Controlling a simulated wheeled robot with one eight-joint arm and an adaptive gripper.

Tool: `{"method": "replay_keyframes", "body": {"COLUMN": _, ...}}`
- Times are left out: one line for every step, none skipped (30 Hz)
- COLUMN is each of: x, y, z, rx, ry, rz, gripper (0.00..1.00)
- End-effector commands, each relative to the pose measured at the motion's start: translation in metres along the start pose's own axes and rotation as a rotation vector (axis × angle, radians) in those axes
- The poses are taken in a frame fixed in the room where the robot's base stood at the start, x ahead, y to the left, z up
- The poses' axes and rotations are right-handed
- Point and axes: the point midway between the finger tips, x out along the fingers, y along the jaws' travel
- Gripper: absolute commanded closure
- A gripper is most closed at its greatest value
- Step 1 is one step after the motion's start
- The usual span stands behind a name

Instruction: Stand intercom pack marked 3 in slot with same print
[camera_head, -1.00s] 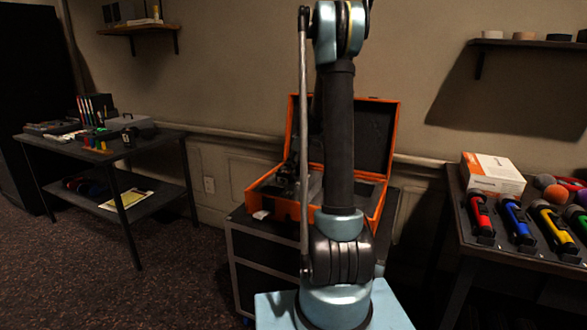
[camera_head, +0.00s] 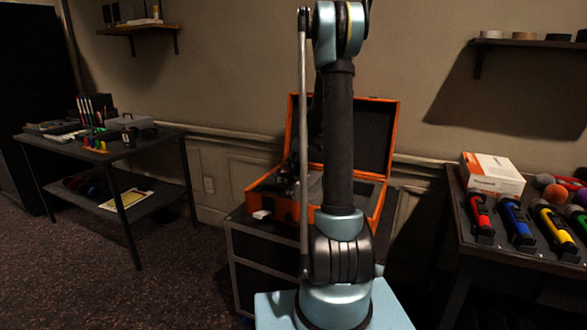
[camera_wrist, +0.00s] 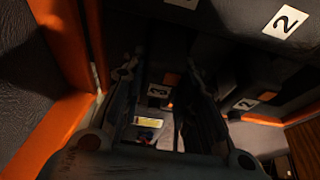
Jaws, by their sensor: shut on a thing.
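My gripper (camera_wrist: 163,88) is inside the open orange case (camera_head: 393,135), mostly hidden behind my arm in the head view. In the wrist view its two dark fingers are closed on a dark pack (camera_wrist: 159,104), and a white print 3 (camera_wrist: 158,90) shows between them. The pack's lower end is hidden, so I cannot tell whether it is seated in a slot. A large white print 2 (camera_wrist: 286,22) is on the dark case surface at upper right. A smaller 2 (camera_wrist: 245,104) is on a dark piece right of my gripper.
The case's orange wall (camera_wrist: 52,135) runs close along the left of my gripper. The case stands on a dark trunk (camera_head: 262,265). A table (camera_head: 165,138) with small items is at left, and a desk (camera_head: 520,250) with coloured microphones and a white-orange box (camera_head: 492,175) at right.

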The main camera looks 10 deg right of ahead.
Motion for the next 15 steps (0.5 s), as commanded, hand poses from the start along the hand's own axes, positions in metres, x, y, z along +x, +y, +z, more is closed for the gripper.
{"method": "replay_keyframes", "body": {"x": 0.0014, "y": -0.0006, "z": 0.0010, "rx": -0.001, "ry": -0.002, "rz": -0.001, "gripper": 1.00}}
{"method": "replay_keyframes", "body": {"x": 0.0017, "y": -0.0007, "z": 0.0011, "rx": -0.001, "ry": -0.002, "rz": -0.001, "gripper": 1.00}}
{"method": "replay_keyframes", "body": {"x": 0.0021, "y": -0.0007, "z": 0.0014, "rx": -0.001, "ry": -0.002, "rz": -0.001, "gripper": 1.00}}
{"method": "replay_keyframes", "body": {"x": 0.0024, "y": -0.0008, "z": 0.0015, "rx": -0.001, "ry": -0.002, "rz": -0.001, "gripper": 1.00}}
{"method": "replay_keyframes", "body": {"x": 0.0027, "y": -0.0008, "z": 0.0017, "rx": -0.001, "ry": -0.002, "rz": -0.001, "gripper": 1.00}}
{"method": "replay_keyframes", "body": {"x": 0.0032, "y": -0.0009, "z": 0.0019, "rx": -0.001, "ry": -0.003, "rz": -0.001, "gripper": 1.00}}
{"method": "replay_keyframes", "body": {"x": 0.0035, "y": -0.0010, "z": 0.0021, "rx": -0.001, "ry": -0.003, "rz": -0.001, "gripper": 1.00}}
{"method": "replay_keyframes", "body": {"x": 0.0039, "y": -0.0011, "z": 0.0022, "rx": -0.001, "ry": -0.003, "rz": -0.001, "gripper": 1.00}}
{"method": "replay_keyframes", "body": {"x": 0.0043, "y": -0.0012, "z": 0.0024, "rx": -0.001, "ry": -0.003, "rz": -0.001, "gripper": 1.00}}
{"method": "replay_keyframes", "body": {"x": 0.0047, "y": -0.0014, "z": 0.0026, "rx": -0.002, "ry": -0.004, "rz": -0.001, "gripper": 1.00}}
{"method": "replay_keyframes", "body": {"x": 0.0051, "y": -0.0015, "z": 0.0027, "rx": -0.002, "ry": -0.004, "rz": -0.001, "gripper": 1.00}}
{"method": "replay_keyframes", "body": {"x": 0.0056, "y": -0.0016, "z": 0.0028, "rx": -0.002, "ry": -0.004, "rz": -0.002, "gripper": 1.00}}
{"method": "replay_keyframes", "body": {"x": 0.0061, "y": -0.0018, "z": 0.0030, "rx": -0.002, "ry": -0.005, "rz": -0.002, "gripper": 1.00}}
{"method": "replay_keyframes", "body": {"x": 0.0066, "y": -0.0019, "z": 0.0031, "rx": -0.002, "ry": -0.005, "rz": -0.002, "gripper": 1.00}}
{"method": "replay_keyframes", "body": {"x": 0.0073, "y": -0.0019, "z": 0.0033, "rx": -0.003, "ry": -0.006, "rz": -0.003, "gripper": 1.00}}
